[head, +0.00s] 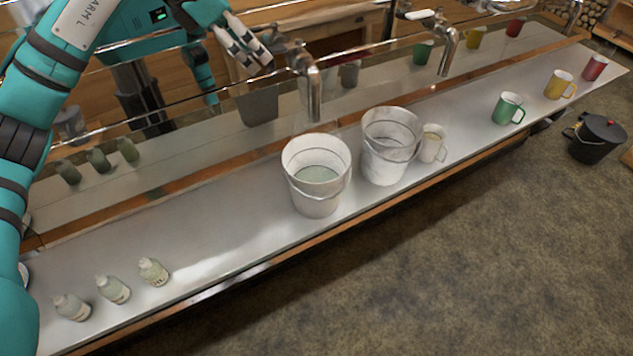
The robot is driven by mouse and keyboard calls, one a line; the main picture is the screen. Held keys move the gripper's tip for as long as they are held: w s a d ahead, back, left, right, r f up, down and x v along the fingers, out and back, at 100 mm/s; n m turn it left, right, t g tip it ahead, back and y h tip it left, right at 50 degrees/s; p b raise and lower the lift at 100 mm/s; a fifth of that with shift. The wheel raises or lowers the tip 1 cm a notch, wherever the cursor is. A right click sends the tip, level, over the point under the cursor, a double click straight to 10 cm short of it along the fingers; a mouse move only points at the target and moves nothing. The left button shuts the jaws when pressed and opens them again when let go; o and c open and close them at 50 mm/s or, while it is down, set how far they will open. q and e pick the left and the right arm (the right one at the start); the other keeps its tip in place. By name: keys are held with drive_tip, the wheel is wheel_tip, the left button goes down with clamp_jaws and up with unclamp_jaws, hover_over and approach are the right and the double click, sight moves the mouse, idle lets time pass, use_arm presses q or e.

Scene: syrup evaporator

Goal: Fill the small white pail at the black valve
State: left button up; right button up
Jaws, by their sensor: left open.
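Two white pails with wire handles stand on the steel shelf. The left pail (317,196) stands below and slightly in front of a steel spout (313,90) and has pale greenish liquid in it. The right pail (388,165) stands close beside it, and its inside looks pale with no clear liquid level. A dark valve handle (280,43) shows at the top of the left spout. My left gripper (253,55) is open, with its pale fingertips just left of that handle; I cannot tell whether they touch it. My right gripper is out of view.
A cream mug (432,146) stands close to the right pail. Green (508,108), yellow (558,84) and red (595,67) mugs stand farther right. Three small bottles (112,289) stand front left. A second tap (448,52) is behind. A black lidded pot (597,138) sits on the floor.

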use_arm(q)
drive_tip(key=p+v, duration=0.4)
drive_tip(key=v, duration=0.4)
drive_tip(key=shift+s+r, duration=0.2)
drive_tip(key=shift+r, duration=0.1)
idle(1.1)
